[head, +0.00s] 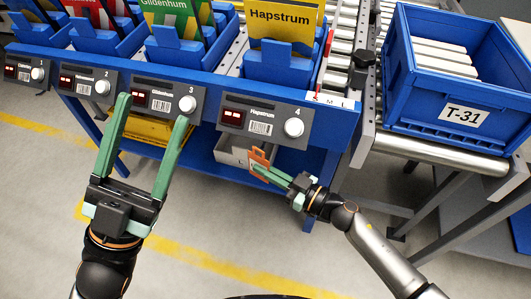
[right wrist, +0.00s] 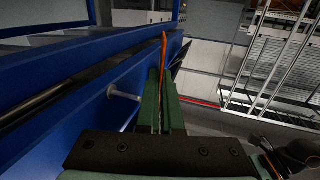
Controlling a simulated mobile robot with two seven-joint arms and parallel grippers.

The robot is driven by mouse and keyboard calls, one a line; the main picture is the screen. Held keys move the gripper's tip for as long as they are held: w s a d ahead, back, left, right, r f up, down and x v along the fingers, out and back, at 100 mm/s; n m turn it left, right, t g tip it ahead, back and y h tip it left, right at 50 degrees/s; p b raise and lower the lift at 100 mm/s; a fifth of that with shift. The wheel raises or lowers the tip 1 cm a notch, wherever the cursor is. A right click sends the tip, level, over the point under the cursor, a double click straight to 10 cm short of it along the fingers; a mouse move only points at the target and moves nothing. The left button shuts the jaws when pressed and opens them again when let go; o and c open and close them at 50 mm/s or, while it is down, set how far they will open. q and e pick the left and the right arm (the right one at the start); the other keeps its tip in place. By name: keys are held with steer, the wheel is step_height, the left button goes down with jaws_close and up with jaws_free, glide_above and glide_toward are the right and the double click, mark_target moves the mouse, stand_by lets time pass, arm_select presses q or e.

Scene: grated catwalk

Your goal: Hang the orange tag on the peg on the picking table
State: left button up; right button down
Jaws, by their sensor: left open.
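The orange tag (head: 260,155) is a small flat piece with an opening, held at the fingertips of my right gripper (head: 261,170), below the front edge of the picking table (head: 325,123). In the right wrist view the tag (right wrist: 163,55) shows nearly edge-on between the shut green fingers (right wrist: 160,92). A pale peg (right wrist: 124,95) sticks out of the table's blue side, left of the fingers and apart from the tag. I cannot make out the peg in the head view. My left gripper (head: 151,110) is open and empty, before display modules 2 and 3.
Display modules line the table front, including the Hapstrum one (head: 262,120). A grey bin (head: 232,152) and a yellow bin (head: 155,128) sit underneath. A blue T-31 crate (head: 400,120) stands on the roller conveyor at right. The floor in front is clear.

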steer(key=shift+s+a+r+p, duration=0.1)
steer(key=shift+s+a+p, duration=0.2)
steer(key=shift+s, duration=0.4)
steer(key=shift+s+a+p, duration=0.15)
steer(key=shift+s+p, duration=0.25)
steer(key=shift+s, duration=0.25)
steer(key=shift+s, duration=0.25)
